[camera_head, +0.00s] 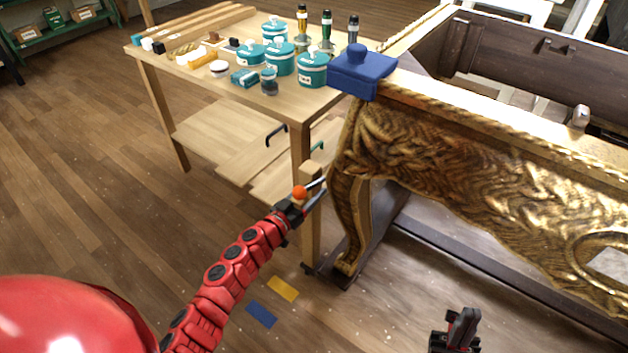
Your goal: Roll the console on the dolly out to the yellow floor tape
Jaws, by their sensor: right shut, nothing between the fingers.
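The gilt console (480,150) stands upright at the right, its carved front facing me. Its near leg rests on the dark dolly (378,245); the far side is partly hidden. A yellow floor tape strip (283,289) lies on the floor left of the dolly's front corner, apart from it. My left gripper (317,190) is at an upright wooden post (310,235) by the dolly's left end; its fingers look spread, but whether they press on the post is unclear. My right gripper (458,328) is shut and empty, low in front of the console.
A blue tape strip (261,314) lies beside the yellow one. A wooden table (165,70) with teal jars (280,58), bottles and small tools stands close to the console's left end. The left floor is clear.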

